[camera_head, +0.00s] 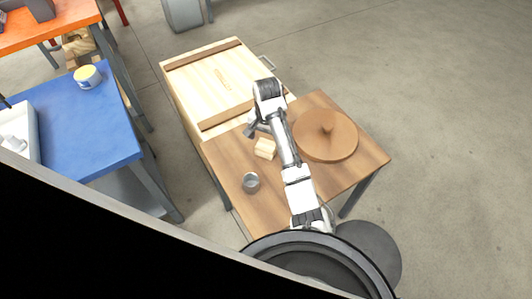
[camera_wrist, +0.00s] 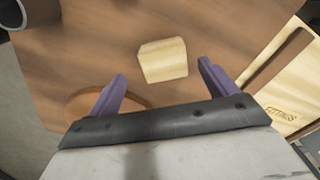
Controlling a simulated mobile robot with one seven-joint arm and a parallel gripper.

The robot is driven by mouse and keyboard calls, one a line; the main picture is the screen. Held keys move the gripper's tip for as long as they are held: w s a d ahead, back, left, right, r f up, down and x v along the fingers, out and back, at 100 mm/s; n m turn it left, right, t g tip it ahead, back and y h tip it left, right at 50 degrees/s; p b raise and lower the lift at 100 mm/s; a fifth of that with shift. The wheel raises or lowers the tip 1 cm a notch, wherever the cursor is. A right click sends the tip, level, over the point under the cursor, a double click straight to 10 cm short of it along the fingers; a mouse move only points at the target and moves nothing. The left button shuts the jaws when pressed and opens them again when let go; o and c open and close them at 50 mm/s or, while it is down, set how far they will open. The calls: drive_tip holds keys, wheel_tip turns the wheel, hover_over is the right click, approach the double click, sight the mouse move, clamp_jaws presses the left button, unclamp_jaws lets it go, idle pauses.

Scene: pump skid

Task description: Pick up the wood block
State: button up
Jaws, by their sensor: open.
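The wood block (camera_head: 265,148) is a small pale block on the brown wooden table (camera_head: 222,158), left of my arm. In the wrist view the wood block (camera_wrist: 163,60) lies ahead of my gripper (camera_wrist: 160,72), between the lines of its two purple fingers. The fingers stand wide apart with nothing between them. In the head view my gripper (camera_head: 252,130) is just above and left of the block, partly hidden by my wrist. I cannot tell its exact height over the table.
A grey metal cup (camera_head: 251,182) stands near the table's left edge; it shows in the wrist view (camera_wrist: 33,10). A round wooden lid with a knob (camera_head: 326,136) lies at the right. A large wooden crate (camera_head: 215,82) adjoins the table's far side. A blue table (camera_head: 75,130) stands left.

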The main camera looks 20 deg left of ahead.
drive_tip(key=shift+w+a+f+b, duration=0.15)
drive_tip(key=shift+f+b, duration=0.65)
drive_tip(key=shift+f, duration=0.35)
drive_tip(key=shift+w+a+f+b, duration=0.1)
drive_tip(key=shift+f+b, duration=0.7)
drive_tip(key=shift+f, duration=0.3)
drive_tip(key=shift+f+p, duration=0.55)
drive_tip(key=shift+f, duration=0.1)
drive_tip(key=c, duration=1.1)
